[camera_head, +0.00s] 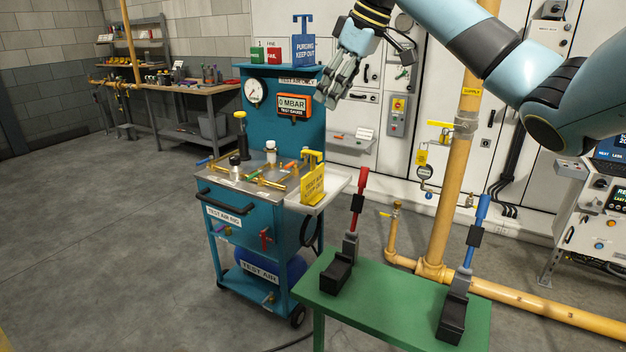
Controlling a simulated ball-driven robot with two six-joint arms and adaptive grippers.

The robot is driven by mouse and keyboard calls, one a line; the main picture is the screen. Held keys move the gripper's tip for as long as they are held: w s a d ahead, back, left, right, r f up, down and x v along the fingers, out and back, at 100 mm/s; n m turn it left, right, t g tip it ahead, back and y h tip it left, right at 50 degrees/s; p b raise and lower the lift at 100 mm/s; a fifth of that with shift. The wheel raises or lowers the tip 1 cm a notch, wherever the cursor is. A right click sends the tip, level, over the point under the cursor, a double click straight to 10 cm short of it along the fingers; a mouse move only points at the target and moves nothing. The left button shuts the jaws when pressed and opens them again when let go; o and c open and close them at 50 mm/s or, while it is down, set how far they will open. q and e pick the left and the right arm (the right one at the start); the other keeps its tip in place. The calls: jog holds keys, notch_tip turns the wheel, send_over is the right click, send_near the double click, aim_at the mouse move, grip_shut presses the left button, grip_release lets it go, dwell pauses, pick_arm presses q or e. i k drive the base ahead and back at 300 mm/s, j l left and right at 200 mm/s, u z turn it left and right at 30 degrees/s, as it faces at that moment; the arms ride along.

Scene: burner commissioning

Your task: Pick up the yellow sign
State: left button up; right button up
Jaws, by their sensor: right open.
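The yellow sign (312,184) stands upright on the right-hand side shelf of the teal test cart, with a yellow handle on top and dark lettering that is hard to read. My right gripper (341,90) is open and empty. It hangs in the picture above and to the right of the sign, clear of it, near the cart's back panel. My left gripper is not in view.
The teal cart (237,262) carries brass fittings, a gauge and a blue "Purging keep out" sign (303,50). A green table (392,312) in front holds a red-handled and a blue-handled tool in black stands. A yellow pipe (447,190) rises at right. Floor at left is clear.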

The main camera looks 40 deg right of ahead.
aim_at(312, 183)
jog(key=i+l, duration=0.35)
jog(key=l, duration=0.15)
jog(key=i+l, duration=0.35)
jog(key=l, duration=0.15)
jog(key=i+l, duration=0.35)
jog(key=l, duration=0.15)
